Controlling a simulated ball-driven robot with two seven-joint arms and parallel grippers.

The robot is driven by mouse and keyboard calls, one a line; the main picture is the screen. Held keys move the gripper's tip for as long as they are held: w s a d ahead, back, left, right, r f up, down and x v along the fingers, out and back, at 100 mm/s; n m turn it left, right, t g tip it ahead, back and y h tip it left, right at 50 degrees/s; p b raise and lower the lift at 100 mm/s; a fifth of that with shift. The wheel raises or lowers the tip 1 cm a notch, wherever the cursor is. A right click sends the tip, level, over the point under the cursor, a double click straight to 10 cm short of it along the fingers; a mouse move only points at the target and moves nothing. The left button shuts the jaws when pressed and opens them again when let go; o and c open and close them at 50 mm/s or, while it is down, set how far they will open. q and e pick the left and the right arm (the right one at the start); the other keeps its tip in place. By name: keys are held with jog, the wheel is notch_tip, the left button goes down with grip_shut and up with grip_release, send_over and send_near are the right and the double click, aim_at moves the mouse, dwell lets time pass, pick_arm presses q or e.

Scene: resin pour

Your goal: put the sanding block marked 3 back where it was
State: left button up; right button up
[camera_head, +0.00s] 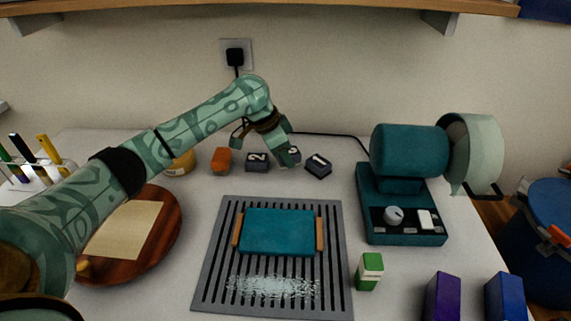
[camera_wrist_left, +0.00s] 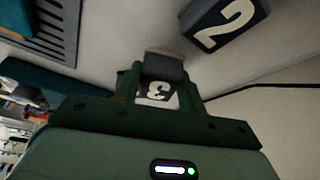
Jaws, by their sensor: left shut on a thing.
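The sanding block marked 3 (camera_wrist_left: 160,80) is a dark block with a white label, gripped between the fingers of my left gripper (camera_wrist_left: 155,88) in the left wrist view. In the head view the left gripper (camera_head: 287,152) points down at the back of the table, and block 3 (camera_head: 294,154) shows partly behind its fingers. I cannot tell whether the block touches the table. The block marked 2 (camera_head: 257,162) stands just left of it and also shows in the wrist view (camera_wrist_left: 226,22). The block marked 1 (camera_head: 318,167) stands to the right, turned at an angle.
An orange block (camera_head: 221,160) stands left of block 2. A slotted grey mat (camera_head: 209,275) with a teal, wood-handled piece (camera_head: 277,232) lies in front. A teal machine (camera_head: 402,206) stands right. A round wooden board (camera_head: 171,230) lies left, under my arm. A cord runs behind.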

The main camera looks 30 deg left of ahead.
pick_arm(q)
notch_tip(320, 180, down, 3)
jog(key=shift+r+b, duration=0.1)
jog(key=shift+b, duration=0.35)
jog(key=shift+r, duration=0.15)
pick_arm(e)
jog(key=shift+s+d+f, duration=0.1)
jog(key=shift+s+f, duration=0.15)
jog(key=shift+f, duration=0.4)
pick_arm(q)
jog(key=o, duration=0.9)
pick_arm(e)
jog(key=shift+d, duration=0.15)
pick_arm(q)
jog(key=shift+o, duration=0.2)
jog(key=p+v, duration=0.6)
jog(key=v, duration=0.6)
pick_arm(e)
notch_tip(320, 180, up, 6)
jog(key=w, duration=0.2)
jog(key=shift+t, duration=0.3)
